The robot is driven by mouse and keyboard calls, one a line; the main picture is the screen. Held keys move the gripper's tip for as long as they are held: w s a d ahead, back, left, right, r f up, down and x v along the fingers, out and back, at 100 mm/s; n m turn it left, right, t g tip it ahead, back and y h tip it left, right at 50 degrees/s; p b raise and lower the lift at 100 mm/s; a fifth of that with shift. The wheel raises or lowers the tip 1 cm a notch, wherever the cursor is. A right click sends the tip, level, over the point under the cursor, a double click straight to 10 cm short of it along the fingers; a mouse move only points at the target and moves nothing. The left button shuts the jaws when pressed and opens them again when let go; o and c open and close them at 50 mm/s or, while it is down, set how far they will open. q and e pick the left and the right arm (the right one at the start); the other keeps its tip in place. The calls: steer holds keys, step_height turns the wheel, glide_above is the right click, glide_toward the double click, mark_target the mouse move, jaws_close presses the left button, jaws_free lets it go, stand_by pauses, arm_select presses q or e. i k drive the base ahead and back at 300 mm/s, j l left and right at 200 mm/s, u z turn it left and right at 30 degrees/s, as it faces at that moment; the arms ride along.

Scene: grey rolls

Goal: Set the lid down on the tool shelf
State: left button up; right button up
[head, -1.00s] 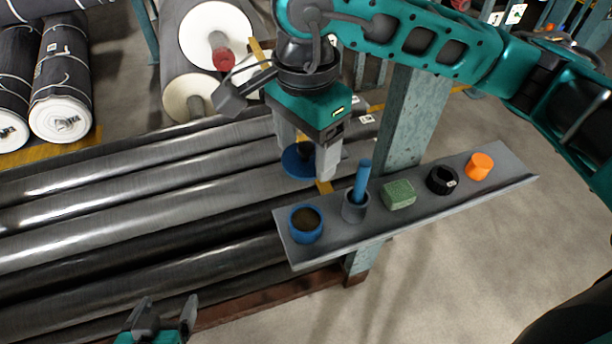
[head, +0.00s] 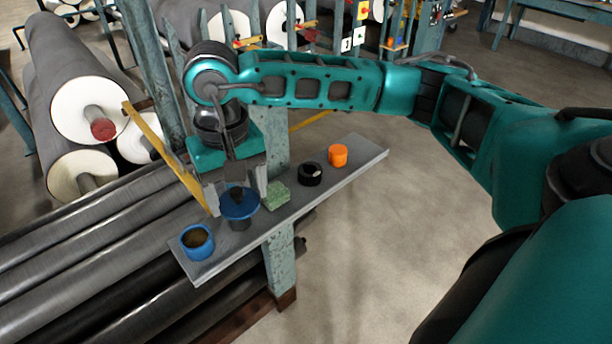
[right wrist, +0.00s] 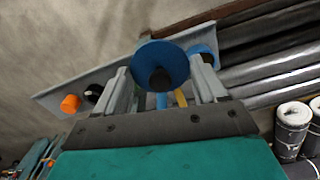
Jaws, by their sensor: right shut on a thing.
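The lid is a blue disc (head: 236,211) with a dark knob. My right gripper (head: 238,192) is shut on it by the knob. The lid also fills the middle of the right wrist view (right wrist: 165,50). I cannot tell the gap between lid and cup. The blue pot (head: 197,243) with brown contents stands uncovered at the shelf's near left end. My left gripper is not in view.
On the shelf a green block (head: 276,196) stands close right of the lid, then a black ring (head: 311,174) and an orange cup (head: 338,155). A yellow bar (head: 165,155) runs beside my gripper. Long grey rolls (head: 100,225) lie left of the shelf. Bare shelf shows beyond the orange cup.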

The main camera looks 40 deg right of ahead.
mark_target(358, 148)
steer(key=l+u, duration=0.15)
steer(key=l, duration=0.6)
steer(key=l+u, duration=0.2)
steer(key=l, duration=0.6)
steer(key=k+l+u, duration=0.15)
steer(key=l, duration=0.6)
